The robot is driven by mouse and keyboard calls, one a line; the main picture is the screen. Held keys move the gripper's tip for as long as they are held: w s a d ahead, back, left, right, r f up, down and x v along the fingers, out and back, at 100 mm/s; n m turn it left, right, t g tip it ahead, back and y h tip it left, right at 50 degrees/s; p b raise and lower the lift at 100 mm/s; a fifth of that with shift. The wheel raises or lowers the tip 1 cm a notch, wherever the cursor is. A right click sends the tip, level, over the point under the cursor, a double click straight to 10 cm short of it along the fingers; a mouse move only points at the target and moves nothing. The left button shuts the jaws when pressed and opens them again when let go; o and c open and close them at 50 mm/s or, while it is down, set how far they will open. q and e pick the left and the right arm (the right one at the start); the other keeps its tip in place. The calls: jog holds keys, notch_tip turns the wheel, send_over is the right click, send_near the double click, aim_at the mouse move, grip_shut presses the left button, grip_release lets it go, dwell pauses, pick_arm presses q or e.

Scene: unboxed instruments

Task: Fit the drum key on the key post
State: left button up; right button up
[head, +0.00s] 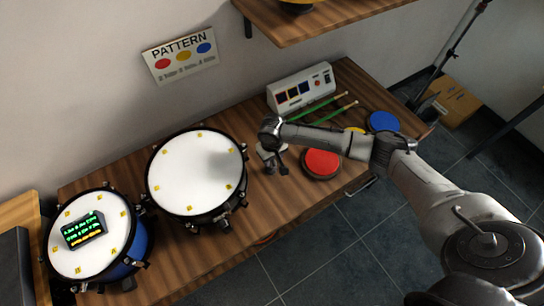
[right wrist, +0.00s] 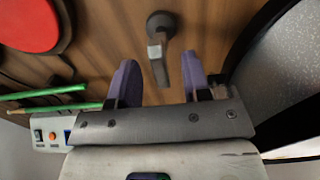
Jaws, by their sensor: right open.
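My right gripper (head: 276,167) is over the wooden table, between the large white-topped drum and the red pad. In the right wrist view my right gripper (right wrist: 158,78) is open, with two purple fingers apart. A small grey metal piece with a round dark end and a squared stem (right wrist: 156,48) shows ahead of and between the fingers. It looks like the key post or the drum key; I cannot tell which. I see no clear gap or contact with the fingers. In the head view the gripper hides this spot. My left gripper is not in view.
The large drum (head: 195,172) stands left of the gripper, and a second drum (head: 90,235) with a lit display is farther left. The red pad (head: 321,163), blue pad (head: 382,121), green sticks (head: 318,108) and a white control box (head: 301,90) are to the right and behind.

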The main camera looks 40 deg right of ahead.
notch_tip(320, 180, up, 14)
jog(key=p, duration=0.3)
jog(key=shift+f, duration=0.1)
dwell(0.6)
